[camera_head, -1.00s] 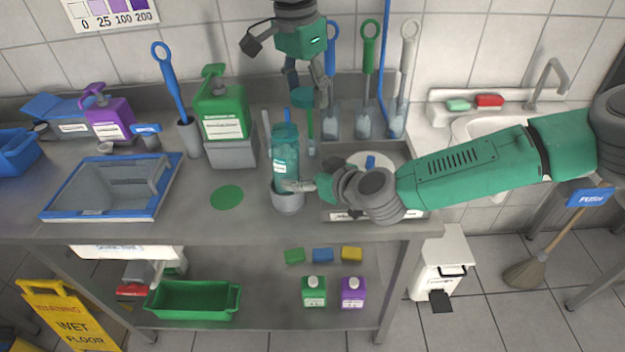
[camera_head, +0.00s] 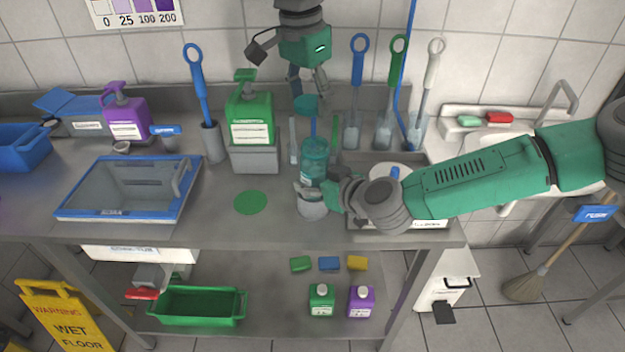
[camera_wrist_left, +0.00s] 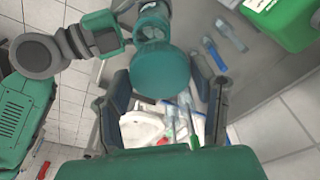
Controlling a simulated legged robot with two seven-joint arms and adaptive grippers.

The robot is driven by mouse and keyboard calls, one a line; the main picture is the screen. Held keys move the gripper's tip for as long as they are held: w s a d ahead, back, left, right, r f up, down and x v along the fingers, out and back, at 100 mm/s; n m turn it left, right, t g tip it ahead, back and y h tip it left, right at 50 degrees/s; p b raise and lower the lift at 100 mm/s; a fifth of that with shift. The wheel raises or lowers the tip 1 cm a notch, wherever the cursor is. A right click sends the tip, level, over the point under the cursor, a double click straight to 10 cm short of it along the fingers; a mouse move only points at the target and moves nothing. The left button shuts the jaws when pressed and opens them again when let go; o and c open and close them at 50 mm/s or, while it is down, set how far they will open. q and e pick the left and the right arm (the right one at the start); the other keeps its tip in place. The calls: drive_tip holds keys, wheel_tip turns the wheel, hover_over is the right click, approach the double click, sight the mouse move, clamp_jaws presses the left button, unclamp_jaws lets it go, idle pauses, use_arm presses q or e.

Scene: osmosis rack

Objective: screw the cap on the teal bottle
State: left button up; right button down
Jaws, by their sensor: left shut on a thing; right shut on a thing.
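The teal cap (camera_head: 306,103) is held between the fingers of my left gripper (camera_head: 309,92), above the bottle. In the left wrist view the cap (camera_wrist_left: 160,72) is a flat teal disc between the two dark fingers (camera_wrist_left: 165,92). The translucent teal bottle (camera_head: 314,160) stands upright over a grey round holder (camera_head: 313,208) on the bench. My right gripper (camera_head: 308,192) comes in from the right and is shut on the lower part of the bottle. A gap shows between cap and bottle top in the head view. The cap partly hides the bottle in the wrist view.
A green pump bottle (camera_head: 250,118) on a grey block stands to the left. Several brushes in clear holders (camera_head: 383,133) stand behind on the right. A green disc (camera_head: 250,202) marks clear bench left of the bottle.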

use_arm(q)
drive_tip(key=shift+t+y, duration=0.4)
drive_tip(key=shift+y, duration=0.2)
drive_tip(key=d+f, duration=0.2)
drive_tip(key=f, duration=0.1)
drive_tip(key=d+f, duration=0.1)
drive_tip(key=f, duration=0.1)
drive_tip(key=shift+s+d+f, duration=0.1)
drive_tip(key=shift+s+d, duration=0.15)
drive_tip(key=shift+s, duration=0.15)
drive_tip(key=shift+a, duration=0.65)
drive_tip(key=shift+f, duration=0.1)
drive_tip(key=shift+w+a+f+h, duration=0.15)
drive_tip(key=shift+a+f+h, duration=0.35)
drive_tip(key=shift+a, duration=0.15)
drive_tip(key=shift+d+f, duration=0.15)
drive_tip(key=shift+d, duration=0.15)
